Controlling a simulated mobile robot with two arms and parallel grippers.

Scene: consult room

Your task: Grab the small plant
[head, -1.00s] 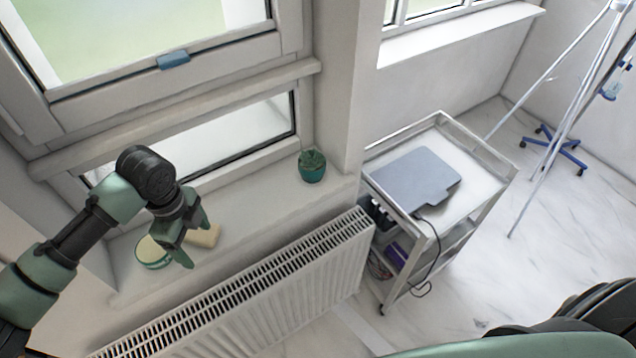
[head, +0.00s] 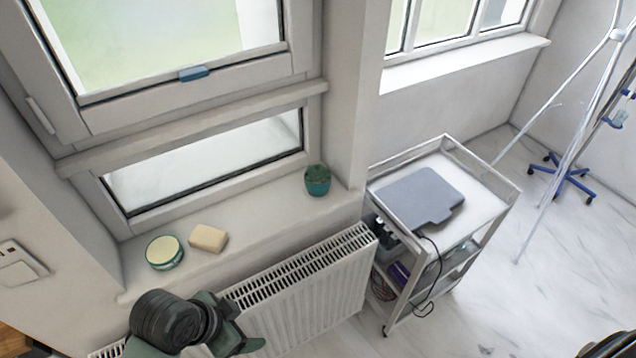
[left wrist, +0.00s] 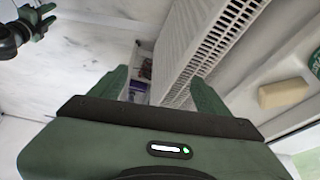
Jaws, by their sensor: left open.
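The small plant (head: 318,181) is a round green succulent in a teal pot. It stands upright on the right end of the white windowsill, beside the wall corner. My left gripper (head: 243,326) is low at the bottom of the head view, in front of the radiator, below and left of the plant and well apart from it. In the left wrist view its two green fingers (left wrist: 160,90) are spread with nothing between them. The plant does not show in that view. Part of my right gripper (left wrist: 36,22) shows small at the top left of the left wrist view; its jaw opening is unclear.
A round green-rimmed tin (head: 164,253) and a beige block (head: 208,238) sit on the sill's left part. The radiator (head: 305,290) runs below the sill. A white trolley (head: 484,200) with a grey folder stands right. The sill between block and plant is clear.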

